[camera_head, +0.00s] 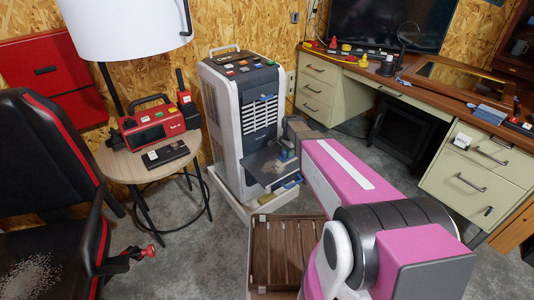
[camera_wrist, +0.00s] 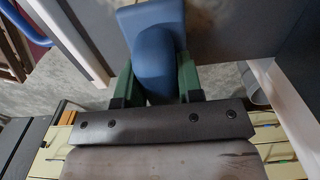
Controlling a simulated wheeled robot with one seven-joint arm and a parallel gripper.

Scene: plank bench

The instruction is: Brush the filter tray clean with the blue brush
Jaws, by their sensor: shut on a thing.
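The blue brush (camera_wrist: 158,62) sits between the green fingers of my gripper (camera_wrist: 155,82), which is shut on it. In the head view my gripper (camera_head: 289,146) is at the front of the grey and white cooler (camera_head: 228,125), over the filter tray. The dark filter tray (camera_head: 258,168) sticks out from the cooler's front and shows a paler, dusty-looking patch. A dark grey flat surface, likely the tray (camera_wrist: 225,30), lies beyond the brush in the wrist view. The brush's bristles are hidden, so I cannot tell whether they touch the tray.
A slatted wooden crate (camera_head: 280,250) stands below my arm. A round table (camera_head: 140,165) with a red radio (camera_head: 152,127) is left of the cooler. A black chair (camera_head: 45,165) is at far left. A desk (camera_head: 395,88) with drawers stands at right. Grey floor lies between.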

